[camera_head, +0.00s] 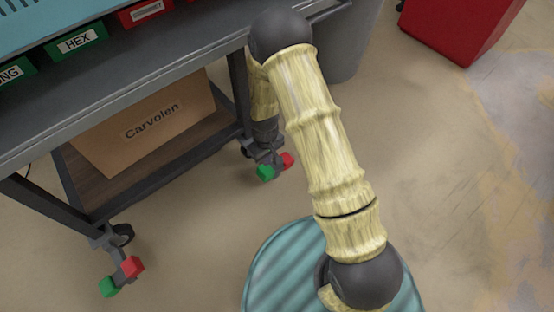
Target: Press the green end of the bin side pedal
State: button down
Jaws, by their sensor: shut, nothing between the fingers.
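The bin side pedal sits at the cart's right caster, the one nearer the grey bin (350,45). Its green end (265,172) points left and toward me, and its red end (288,160) points right. My arm rises from the bottom, bends at the dark elbow and drops behind it beside the cart's leg. My gripper (265,143) points down just above the pedal, small and partly merged with the dark caster parts. It is shut and holds nothing. I cannot tell whether its tips touch the pedal.
The cart (235,75) carries green and red label boxes on top, and a cardboard box (145,122) on its lower shelf. A second pedal (120,277) is at the left caster. A red container (465,25) stands at upper right. The floor at right is clear.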

jog(key=shift+r+p, duration=1.6)
jog(key=shift+r, duration=0.2)
jog(key=s+d+r+m+p, duration=0.1)
jog(key=d+r+p, duration=0.15)
jog(key=r, duration=0.55)
jog(key=s+d+r+m+t+p, duration=0.15)
jog(key=r+p, duration=0.25)
jog(key=r, duration=0.4)
jog(key=d+r+m+p, duration=0.1)
jog(key=d+r+p, duration=0.2)
jog(key=r, duration=0.6)
jog(key=s+d+r+m+p, duration=0.1)
jog(key=s+d+r+p, duration=0.15)
jog(key=r, duration=0.35)
jog(key=s+d+r+m+t+p, duration=0.1)
jog(key=s+d+r+p, duration=0.2)
jog(key=r, duration=0.4)
jog(key=s+d+r+m+p, duration=0.1)
jog(key=s+r+p, duration=0.2)
jog(key=s+r, duration=0.25)
jog(key=w+p+v, duration=0.3)
jog(key=p+v, duration=0.9)
jog(key=w+r+p+v, duration=0.1)
jog(key=w+p+v, duration=0.2)
jog(key=p+v, duration=0.9)
jog(key=w+r+p+v, duration=0.1)
jog(key=w+p+v, duration=0.2)
jog(key=p+v, duration=0.9)
jog(key=shift+r+p, duration=0.25)
jog(key=shift+p, duration=0.3)
